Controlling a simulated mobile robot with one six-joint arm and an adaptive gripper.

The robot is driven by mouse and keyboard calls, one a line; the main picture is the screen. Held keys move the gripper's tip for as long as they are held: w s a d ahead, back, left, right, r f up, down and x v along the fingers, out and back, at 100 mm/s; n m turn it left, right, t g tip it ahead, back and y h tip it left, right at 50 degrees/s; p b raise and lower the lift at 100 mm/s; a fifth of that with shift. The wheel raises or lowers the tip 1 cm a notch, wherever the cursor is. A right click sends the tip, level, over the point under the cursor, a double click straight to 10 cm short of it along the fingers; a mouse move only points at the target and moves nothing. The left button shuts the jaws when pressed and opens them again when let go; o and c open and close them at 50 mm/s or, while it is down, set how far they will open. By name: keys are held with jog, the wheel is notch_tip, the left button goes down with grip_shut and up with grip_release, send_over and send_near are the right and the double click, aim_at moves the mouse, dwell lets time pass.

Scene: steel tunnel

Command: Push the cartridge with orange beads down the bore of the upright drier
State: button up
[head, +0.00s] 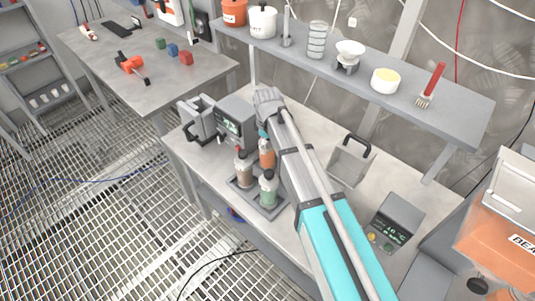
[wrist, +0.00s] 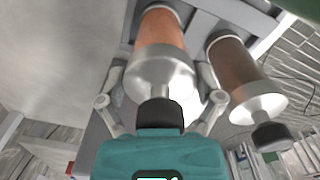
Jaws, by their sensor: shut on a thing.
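The cartridge with orange beads (head: 267,155) stands upright at the rear of a dark tray (head: 241,189) on the bench; I cannot tell whether its base is seated or lifted. In the wrist view its orange body (wrist: 160,32) has a metal end and black knob facing me. My gripper (wrist: 162,74) is shut on this cartridge, a finger on each side of its metal end. The head view mostly hides the gripper behind my arm. A brown cartridge (head: 244,168) and a green one (head: 268,188) stand beside it. I cannot make out the upright drier's bore.
A grey unit with a display (head: 235,121) and a grey bracket-like device (head: 197,119) stand behind left. A shelf (head: 450,102) overhangs the bench's back.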

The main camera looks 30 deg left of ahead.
jog(key=shift+r, duration=0.15)
notch_tip(320, 180, up, 10)
jog(key=p, duration=1)
dwell(0.9)
notch_tip(320, 180, up, 5)
jog(key=p, duration=0.5)
jog(key=shift+r+p, duration=0.15)
jog(key=shift+p, duration=0.15)
jog(key=shift+a, duration=0.1)
